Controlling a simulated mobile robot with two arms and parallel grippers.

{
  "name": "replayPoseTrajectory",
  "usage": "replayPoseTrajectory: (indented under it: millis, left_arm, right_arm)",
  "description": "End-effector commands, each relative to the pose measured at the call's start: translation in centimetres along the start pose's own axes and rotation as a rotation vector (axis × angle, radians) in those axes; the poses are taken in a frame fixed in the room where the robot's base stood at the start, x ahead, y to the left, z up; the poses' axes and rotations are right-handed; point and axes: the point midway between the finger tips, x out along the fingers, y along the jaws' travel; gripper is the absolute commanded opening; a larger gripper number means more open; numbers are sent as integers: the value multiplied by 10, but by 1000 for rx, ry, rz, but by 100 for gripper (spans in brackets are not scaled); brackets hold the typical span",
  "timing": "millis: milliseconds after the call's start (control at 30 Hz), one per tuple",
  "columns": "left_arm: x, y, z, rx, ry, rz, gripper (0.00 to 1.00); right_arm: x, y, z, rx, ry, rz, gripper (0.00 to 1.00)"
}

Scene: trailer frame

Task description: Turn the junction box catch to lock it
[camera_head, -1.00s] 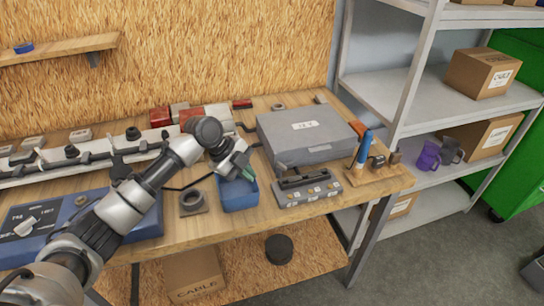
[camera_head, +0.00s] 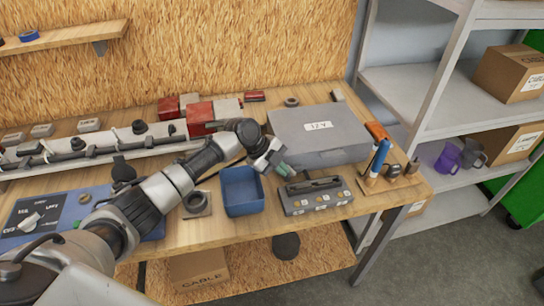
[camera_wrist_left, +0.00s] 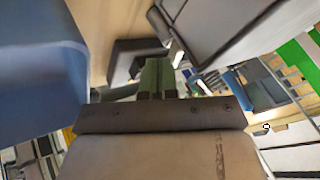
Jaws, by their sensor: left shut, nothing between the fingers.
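My left gripper (camera_head: 285,170) is shut and empty, its green fingertips just above the bench between the blue bin and the large grey case. In the left wrist view the green fingers (camera_wrist_left: 158,78) are together with nothing between them. A blue panel (camera_head: 75,212) at the left of the bench carries a white turning knob (camera_head: 30,222) on a dark plate; its lettering is too small to read. A grey unit with a dark bar and small labels (camera_head: 316,196) sits just right of the fingertips. I cannot tell which of these is the junction box. My right gripper is not in view.
The blue bin (camera_head: 241,172) is just left of the fingertips. A large grey case (camera_head: 320,135) lies behind them. A blue-handled tool (camera_head: 379,157) stands at the right. A long rail with dark fittings (camera_head: 90,152) runs along the back left.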

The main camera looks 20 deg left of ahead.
Motion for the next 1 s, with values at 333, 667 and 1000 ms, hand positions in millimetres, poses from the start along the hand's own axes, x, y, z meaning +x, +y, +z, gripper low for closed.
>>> replayPoseTrajectory:
  millis: [333, 667, 1000]
  left_arm:
    - [10, 0, 0, 1, -1, 1, 0]
    - [10, 0, -1, -17, -11, -9, 0]
    - [12, -1, -4, -61, -33, -33, 0]
  right_arm:
    - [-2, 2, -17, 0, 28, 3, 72]
    - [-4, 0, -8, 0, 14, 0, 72]
    - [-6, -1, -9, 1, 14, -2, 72]
